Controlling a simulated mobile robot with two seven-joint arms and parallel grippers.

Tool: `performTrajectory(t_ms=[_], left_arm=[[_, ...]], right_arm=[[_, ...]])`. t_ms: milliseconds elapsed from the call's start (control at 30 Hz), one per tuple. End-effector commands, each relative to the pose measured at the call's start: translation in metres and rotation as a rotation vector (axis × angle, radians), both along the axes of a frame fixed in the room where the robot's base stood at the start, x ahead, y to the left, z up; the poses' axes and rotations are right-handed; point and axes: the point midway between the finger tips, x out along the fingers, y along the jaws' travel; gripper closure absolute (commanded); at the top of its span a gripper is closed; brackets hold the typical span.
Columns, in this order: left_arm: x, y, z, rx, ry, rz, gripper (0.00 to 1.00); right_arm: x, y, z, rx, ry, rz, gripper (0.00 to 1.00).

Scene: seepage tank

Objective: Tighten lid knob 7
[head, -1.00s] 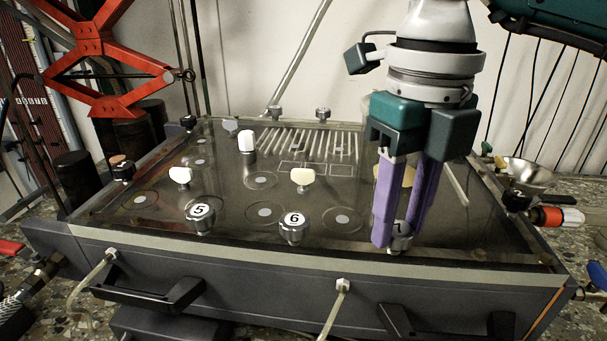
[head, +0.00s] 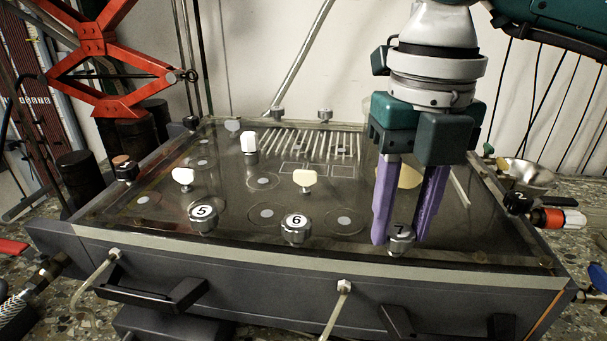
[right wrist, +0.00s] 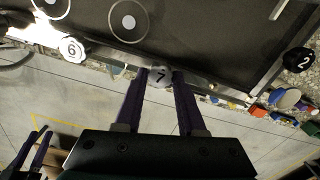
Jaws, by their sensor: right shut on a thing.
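Lid knob 7 (head: 400,240) is a silver knob with a dark 7 on its top, at the front right edge of the tank's clear lid (head: 230,240). My right gripper (head: 398,238) points down over it with its purple fingers on either side of the knob, shut on it. In the right wrist view knob 7 (right wrist: 160,76) sits between the two fingertips. My left gripper does not show clearly in the head view.
Knob 6 (head: 296,228) and knob 5 (head: 203,218) stand to the left along the lid's front edge. Knob 2 (head: 519,199) is at the right edge. White and cream knobs stand farther back.

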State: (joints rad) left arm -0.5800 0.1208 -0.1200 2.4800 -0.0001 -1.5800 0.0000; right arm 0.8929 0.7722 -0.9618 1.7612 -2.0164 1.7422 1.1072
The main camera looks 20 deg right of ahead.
Motion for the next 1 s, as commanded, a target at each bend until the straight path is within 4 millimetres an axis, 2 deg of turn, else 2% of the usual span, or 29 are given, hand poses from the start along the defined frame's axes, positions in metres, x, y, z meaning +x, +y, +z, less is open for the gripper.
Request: performTrajectory(t_ms=[100, 133, 367, 667, 767, 1000], left_arm=[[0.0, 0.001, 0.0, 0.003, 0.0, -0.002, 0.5], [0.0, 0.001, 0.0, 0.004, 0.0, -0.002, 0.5], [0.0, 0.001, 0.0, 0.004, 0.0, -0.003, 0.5], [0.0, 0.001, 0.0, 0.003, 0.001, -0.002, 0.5], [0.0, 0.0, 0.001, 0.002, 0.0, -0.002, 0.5], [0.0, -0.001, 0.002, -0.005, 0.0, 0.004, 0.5]], right_arm=[[0.0, 0.001, 0.001, 0.003, -0.002, -0.001, 1.0], [0.0, 0.0, 0.001, 0.003, -0.002, -0.001, 0.58], [0.0, 0.0, 0.001, 0.002, -0.002, 0.0, 0.32], [0.001, 0.0, 0.003, 0.001, -0.001, 0.0, 0.31], [0.001, 0.0, 0.015, 0.002, -0.005, 0.001, 0.31], [0.001, 0.0, 0.064, 0.002, -0.007, 0.001, 0.31]])
